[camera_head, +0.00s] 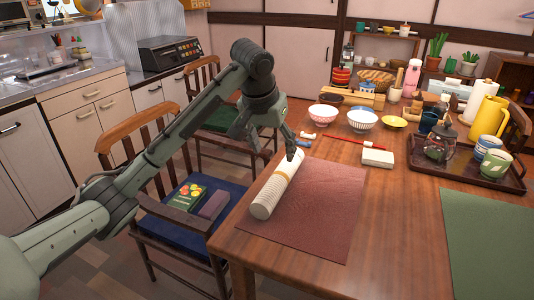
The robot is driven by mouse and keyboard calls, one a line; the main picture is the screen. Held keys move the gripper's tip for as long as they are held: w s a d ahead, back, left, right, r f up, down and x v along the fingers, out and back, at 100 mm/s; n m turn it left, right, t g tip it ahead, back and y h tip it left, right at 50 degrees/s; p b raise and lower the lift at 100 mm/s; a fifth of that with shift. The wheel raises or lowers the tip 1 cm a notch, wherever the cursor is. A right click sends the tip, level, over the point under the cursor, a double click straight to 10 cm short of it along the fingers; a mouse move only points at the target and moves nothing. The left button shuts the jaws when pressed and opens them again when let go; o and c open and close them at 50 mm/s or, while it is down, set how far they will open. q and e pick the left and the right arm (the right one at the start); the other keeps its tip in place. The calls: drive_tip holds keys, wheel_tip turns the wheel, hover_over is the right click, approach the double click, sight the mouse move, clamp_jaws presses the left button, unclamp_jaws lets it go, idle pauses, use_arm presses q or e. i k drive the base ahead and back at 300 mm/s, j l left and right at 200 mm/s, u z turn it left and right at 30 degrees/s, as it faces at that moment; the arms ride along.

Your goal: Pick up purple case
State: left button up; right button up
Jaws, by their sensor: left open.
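A small purple case (214,204) lies on the blue seat cushion of the front chair (172,226), beside a green box with a fruit picture (187,194). My left gripper (272,142) is open and points down, above and beyond the case, near the table's left edge and the far end of a white roll. It is apart from the case and appears empty. My right gripper is not in view.
The white roll (268,196) lies on a dark red mat (322,212) on the wooden table (395,240). Bowls (362,121) and a tray (470,172) with a teapot and cups stand farther back. Wooden chair arms and the table edge flank the seat.

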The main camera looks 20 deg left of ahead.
sight(215, 206)
drive_tip(key=i+j+z, duration=0.1)
drive_tip(key=j+z, duration=0.15)
drive_tip(key=j, duration=0.55)
drive_tip(key=j+z, duration=0.25)
drive_tip(key=j, duration=0.55)
